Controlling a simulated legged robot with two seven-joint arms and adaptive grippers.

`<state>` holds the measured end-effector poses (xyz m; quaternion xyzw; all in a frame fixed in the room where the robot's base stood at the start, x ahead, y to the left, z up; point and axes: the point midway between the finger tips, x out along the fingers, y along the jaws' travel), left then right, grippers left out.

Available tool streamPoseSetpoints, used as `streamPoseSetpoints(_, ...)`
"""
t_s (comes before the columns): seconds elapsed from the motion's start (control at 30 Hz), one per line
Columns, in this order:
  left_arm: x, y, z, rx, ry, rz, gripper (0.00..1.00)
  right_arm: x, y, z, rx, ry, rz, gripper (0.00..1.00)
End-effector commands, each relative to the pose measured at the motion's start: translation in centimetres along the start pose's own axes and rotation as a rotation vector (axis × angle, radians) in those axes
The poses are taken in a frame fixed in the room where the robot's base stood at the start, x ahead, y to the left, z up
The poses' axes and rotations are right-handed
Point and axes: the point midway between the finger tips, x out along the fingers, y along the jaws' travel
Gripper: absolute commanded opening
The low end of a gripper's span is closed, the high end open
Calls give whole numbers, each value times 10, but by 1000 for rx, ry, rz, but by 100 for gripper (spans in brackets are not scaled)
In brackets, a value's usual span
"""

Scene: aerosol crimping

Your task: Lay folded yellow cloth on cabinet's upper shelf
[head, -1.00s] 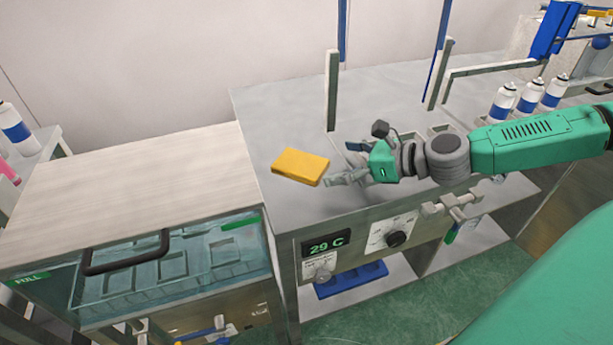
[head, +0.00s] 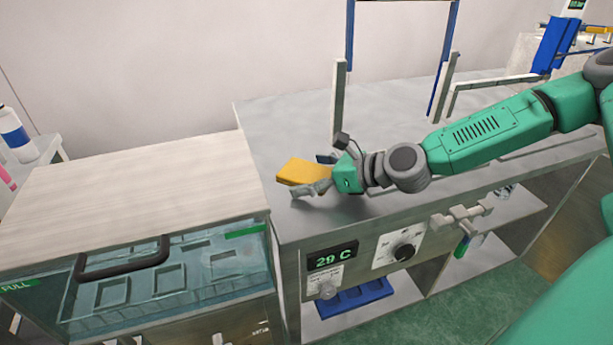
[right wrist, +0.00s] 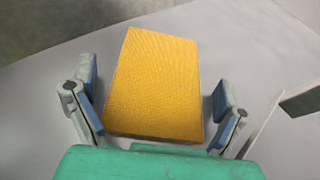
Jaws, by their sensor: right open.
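The folded yellow cloth (head: 299,171) lies on the grey metal top of the cabinet, near its left end. It also shows in the right wrist view (right wrist: 155,85) as a thick textured block. My right gripper (head: 318,172) is open, with one finger on each side of the cloth's near end; in the right wrist view its fingertips (right wrist: 154,88) show gaps to the cloth. The cabinet's open shelf space (head: 395,288) is below the control panel. My left gripper is not in view.
A wood-topped unit (head: 130,190) with a clear front and black handle adjoins at the left. Upright posts (head: 338,100) stand behind the cloth. A blue tray (head: 350,303) sits in the cabinet below. A white bottle (head: 17,135) stands far left.

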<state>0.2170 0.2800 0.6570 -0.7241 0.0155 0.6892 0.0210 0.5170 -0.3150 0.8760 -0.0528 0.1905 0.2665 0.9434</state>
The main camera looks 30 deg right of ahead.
Motion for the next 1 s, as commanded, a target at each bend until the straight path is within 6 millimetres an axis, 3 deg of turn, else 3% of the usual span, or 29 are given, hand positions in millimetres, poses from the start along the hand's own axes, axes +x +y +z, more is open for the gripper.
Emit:
streamPoseSetpoints(0.03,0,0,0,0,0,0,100,-1,0,0,0,-2,0,93)
streamPoseSetpoints(0.17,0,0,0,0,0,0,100,-2,-1,0,1,-4,1,48)
streamPoseSetpoints(0.67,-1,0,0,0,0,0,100,-2,0,3,-1,-4,1,42)
streamPoseSetpoints(0.87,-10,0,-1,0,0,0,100,-10,0,22,-2,-7,1,42)
streamPoseSetpoints(1.0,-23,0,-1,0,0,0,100,-22,-1,50,-2,-9,-1,42)
